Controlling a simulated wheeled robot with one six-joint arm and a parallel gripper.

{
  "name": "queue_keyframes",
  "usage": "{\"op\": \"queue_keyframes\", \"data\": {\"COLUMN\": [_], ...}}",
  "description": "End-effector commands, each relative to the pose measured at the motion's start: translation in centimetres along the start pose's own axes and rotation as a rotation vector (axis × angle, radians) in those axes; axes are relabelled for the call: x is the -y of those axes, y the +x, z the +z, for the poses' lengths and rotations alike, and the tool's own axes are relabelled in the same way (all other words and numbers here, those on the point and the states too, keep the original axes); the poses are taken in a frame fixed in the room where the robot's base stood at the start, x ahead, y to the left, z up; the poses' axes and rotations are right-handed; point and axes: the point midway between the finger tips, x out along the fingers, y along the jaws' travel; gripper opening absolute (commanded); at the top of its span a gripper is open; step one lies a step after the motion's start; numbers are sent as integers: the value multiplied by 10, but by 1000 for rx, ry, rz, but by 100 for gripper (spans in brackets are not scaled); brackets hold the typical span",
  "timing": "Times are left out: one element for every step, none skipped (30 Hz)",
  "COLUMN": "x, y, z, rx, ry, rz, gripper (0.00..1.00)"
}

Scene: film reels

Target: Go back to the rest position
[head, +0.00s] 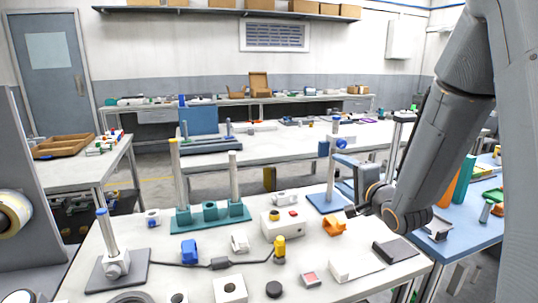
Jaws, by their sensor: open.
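My arm comes down from the upper right of the head view and bends at a grey wrist with orange rings. My gripper (352,210) is at the end of it, small and partly hidden by the wrist. It is open, and I see nothing held in it. It is above the right part of the near white table (190,268), close to an orange clamp-like part (334,226) and a blue-based stand (325,203). I cannot tell its exact height above the table.
The near table holds a teal rack with posts (210,217), a white box with buttons (284,224), a yellow-topped part (279,250), a blue block (190,252) and a grey-based stand (116,264). A blue table (460,250) stands at right, under my arm.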

Motion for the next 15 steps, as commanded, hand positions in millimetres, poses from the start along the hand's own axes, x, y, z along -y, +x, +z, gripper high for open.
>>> {"op": "queue_keyframes", "data": {"x": [-3,-6,-9,-13,-16,-22,-25,-29,-35,-40,-45,-52,-58,-64,-73], "y": [0,-1,-2,-3,-5,-7,-8,-11,-14,-16,-20,-25,-30,-36,-46], "z": [1,1,0,0,0,0,0,0,0,1,1,2,3,4,7], "rx": [-5,-10,-16,-20,-23,-28,-30,-32,-34,-33,-31,-27,-20,-11,8], "ry": [-24,-41,-66,-87,-109,-139,-162,-187,-222,-250,-280,-322,-357,-392,-445], "rz": [23,40,64,85,107,139,164,191,229,259,292,341,381,425,489], "gripper": [63,63,63,63,63,63,63,63,63,63,63,63,63,63,63]}}
